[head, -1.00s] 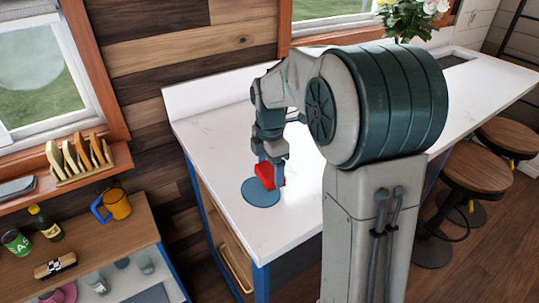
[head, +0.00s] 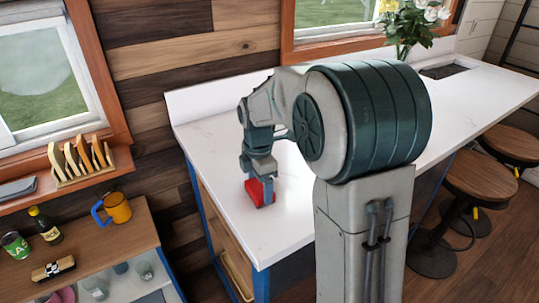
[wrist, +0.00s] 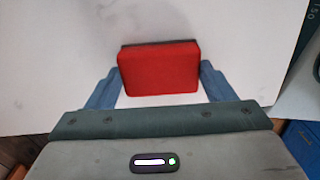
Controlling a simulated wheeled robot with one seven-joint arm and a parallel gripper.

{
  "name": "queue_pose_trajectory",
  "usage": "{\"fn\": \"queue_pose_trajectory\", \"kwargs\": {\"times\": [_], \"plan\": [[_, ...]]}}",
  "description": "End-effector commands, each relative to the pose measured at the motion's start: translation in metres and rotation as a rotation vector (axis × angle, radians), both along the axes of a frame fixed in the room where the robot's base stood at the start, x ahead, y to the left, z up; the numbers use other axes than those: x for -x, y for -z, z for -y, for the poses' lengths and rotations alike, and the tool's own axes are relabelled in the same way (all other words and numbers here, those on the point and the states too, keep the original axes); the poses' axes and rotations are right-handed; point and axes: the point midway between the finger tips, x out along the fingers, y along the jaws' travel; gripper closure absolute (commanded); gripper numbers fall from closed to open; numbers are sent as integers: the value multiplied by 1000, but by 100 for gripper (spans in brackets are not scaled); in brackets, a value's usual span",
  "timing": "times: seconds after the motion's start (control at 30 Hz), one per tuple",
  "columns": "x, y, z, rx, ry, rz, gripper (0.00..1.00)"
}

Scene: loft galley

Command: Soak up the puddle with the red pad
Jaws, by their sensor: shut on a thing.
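The red pad (head: 254,193) is a small block held low over the white counter (head: 300,215), near its front left part. It appears to rest on the counter or just above it; I cannot tell which. My gripper (head: 260,188) points down and is shut on the pad. In the wrist view the red pad (wrist: 160,68) sits between the two blue fingers of my gripper (wrist: 160,78), with a dark layer along its far edge. No blue puddle shows in either current view; the counter around the pad looks plain white.
A vase of flowers (head: 408,30) stands at the back of the counter. A wooden shelf unit (head: 110,240) at the left holds an orange mug (head: 117,207), a bottle (head: 44,224) and a green can (head: 15,245). Stools (head: 482,180) stand at the right. The counter around the pad is clear.

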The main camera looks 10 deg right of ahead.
Motion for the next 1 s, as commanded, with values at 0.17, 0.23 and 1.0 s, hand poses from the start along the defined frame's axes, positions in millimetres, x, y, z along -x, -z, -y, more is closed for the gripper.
{"fn": "queue_pose_trajectory", "kwargs": {"times": [0.17,0.23,1.0], "plan": [[1,1,-8,-1,5,-1,45],[1,1,-11,-1,7,-1,45],[-1,0,13,0,5,-1,45]]}}
